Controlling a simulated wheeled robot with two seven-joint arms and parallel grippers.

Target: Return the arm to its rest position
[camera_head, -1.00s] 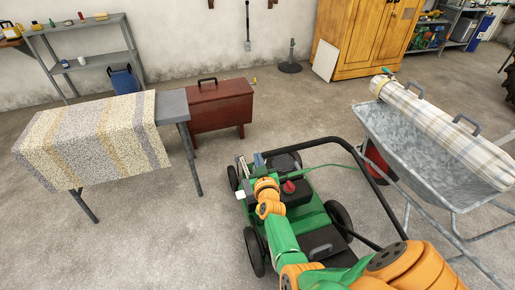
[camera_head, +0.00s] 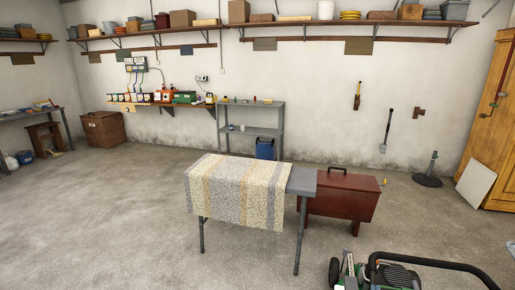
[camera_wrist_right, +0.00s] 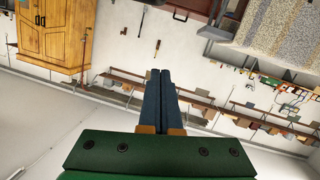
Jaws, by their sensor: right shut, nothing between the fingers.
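My right gripper (camera_wrist_right: 160,75) shows in the right wrist view with its two dark fingers together and nothing between them. In that view the room appears upside down, and the fingers point toward the wall. The rest of my right arm is out of that view. My left gripper is not in view.
A table with a patterned cloth (camera_head: 235,190) stands in the middle, with a dark red chest (camera_head: 343,197) beside it. A grey shelf rack (camera_head: 250,130) stands at the wall. A wooden cabinet (camera_head: 495,140) is at right, also in the wrist view (camera_wrist_right: 55,38).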

